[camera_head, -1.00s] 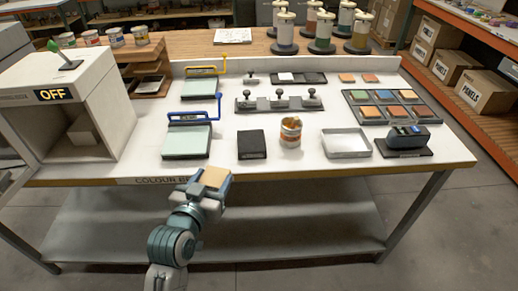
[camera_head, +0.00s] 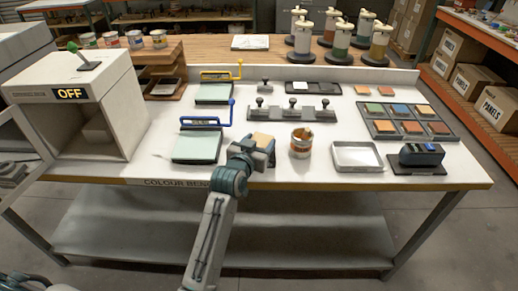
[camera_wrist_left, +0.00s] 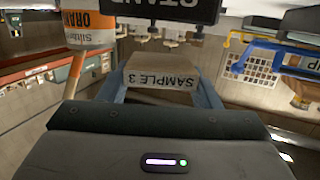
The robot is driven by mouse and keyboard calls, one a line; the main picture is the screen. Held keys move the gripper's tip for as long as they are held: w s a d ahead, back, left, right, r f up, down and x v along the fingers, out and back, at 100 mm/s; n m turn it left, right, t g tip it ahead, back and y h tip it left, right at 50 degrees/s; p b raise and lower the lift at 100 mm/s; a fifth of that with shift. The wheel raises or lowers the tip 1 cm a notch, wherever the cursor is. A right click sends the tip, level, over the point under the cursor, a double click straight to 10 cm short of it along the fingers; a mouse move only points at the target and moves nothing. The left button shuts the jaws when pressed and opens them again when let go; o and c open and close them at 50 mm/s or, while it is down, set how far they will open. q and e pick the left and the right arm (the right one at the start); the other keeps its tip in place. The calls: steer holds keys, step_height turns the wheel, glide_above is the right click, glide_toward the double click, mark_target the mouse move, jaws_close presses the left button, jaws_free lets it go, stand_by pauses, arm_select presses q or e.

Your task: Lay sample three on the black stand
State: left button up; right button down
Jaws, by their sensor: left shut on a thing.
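Sample three, a tan tile (camera_head: 262,139) with a white label reading SAMPLE 3, also shows in the left wrist view (camera_wrist_left: 162,76) between the fingers. My left gripper (camera_head: 259,147) is shut on it and holds it over the front middle of the bench. Any contact between tile and stand cannot be told. My right gripper is not in view.
An orange-labelled tin (camera_head: 301,143) stands close right of my gripper. A pale green panel with a blue handle (camera_head: 197,147) lies to the left. A white tray (camera_head: 357,170) and a dark device (camera_head: 421,154) are further right. A rack with knobs (camera_head: 293,114) lies behind.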

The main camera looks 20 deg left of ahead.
arm_select(q)
step_height(320, 180, down, 4)
steer(key=shift+r+p, duration=0.25)
steer(key=shift+p, duration=0.25)
steer(key=shift+f, duration=0.2)
steer(key=o, duration=0.9)
steer(key=shift+o, duration=0.2)
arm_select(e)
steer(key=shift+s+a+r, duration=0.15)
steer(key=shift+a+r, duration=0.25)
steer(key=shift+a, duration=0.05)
arm_select(q)
steer(key=shift+r, duration=0.15)
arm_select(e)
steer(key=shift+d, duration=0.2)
arm_select(q)
steer(key=s+r+b, duration=0.2)
steer(key=s, duration=0.9)
steer(key=shift+s+a, duration=0.4)
steer(key=shift+a, duration=0.05)
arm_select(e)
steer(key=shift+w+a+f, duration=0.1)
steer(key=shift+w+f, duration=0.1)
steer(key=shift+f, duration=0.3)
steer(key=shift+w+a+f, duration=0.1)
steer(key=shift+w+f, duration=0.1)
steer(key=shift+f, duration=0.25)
